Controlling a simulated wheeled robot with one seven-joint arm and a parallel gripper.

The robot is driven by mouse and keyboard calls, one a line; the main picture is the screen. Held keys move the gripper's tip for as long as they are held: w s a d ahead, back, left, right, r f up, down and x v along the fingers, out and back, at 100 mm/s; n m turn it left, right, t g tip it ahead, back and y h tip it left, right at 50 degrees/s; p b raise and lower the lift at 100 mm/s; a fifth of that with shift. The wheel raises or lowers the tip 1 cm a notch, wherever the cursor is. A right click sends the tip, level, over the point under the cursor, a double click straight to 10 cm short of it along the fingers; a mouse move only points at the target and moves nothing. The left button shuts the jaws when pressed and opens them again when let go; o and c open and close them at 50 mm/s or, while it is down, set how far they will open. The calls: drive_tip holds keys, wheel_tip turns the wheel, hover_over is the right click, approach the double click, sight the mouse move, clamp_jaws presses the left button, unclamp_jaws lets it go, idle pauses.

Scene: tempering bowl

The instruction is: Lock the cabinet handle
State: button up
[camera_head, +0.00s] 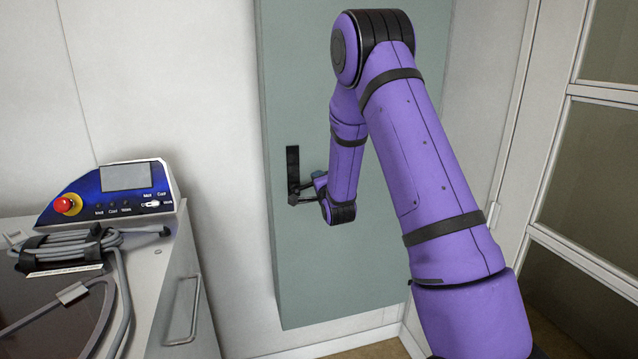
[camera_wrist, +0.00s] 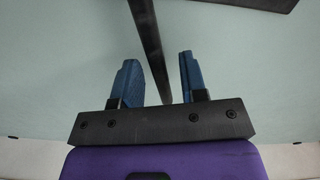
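The grey-green cabinet (camera_head: 300,80) stands against the wall, with a black handle on its front. The handle's upright plate (camera_head: 293,165) is in clear view, and a dark lever (camera_head: 303,196) sticks out to the right near its lower end. My gripper (camera_head: 317,184) is at this lever, partly hidden by my wrist. In the wrist view, my gripper (camera_wrist: 158,58) has its two blue fingers apart. The dark lever (camera_wrist: 149,40) runs between them, with a gap visible on each side. A piece of the plate (camera_wrist: 255,3) shows at the top edge.
A control unit (camera_head: 110,195) with a screen and red button stands on a worktop at left. Grey cables (camera_head: 75,245) lie in front of it. A metal handle (camera_head: 185,315) juts from the counter's side. A glazed door frame (camera_head: 560,180) is at right.

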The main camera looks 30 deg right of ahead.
drive_tip(key=shift+w+d, duration=0.1)
drive_tip(key=shift+w, duration=0.2)
clamp_jaws()
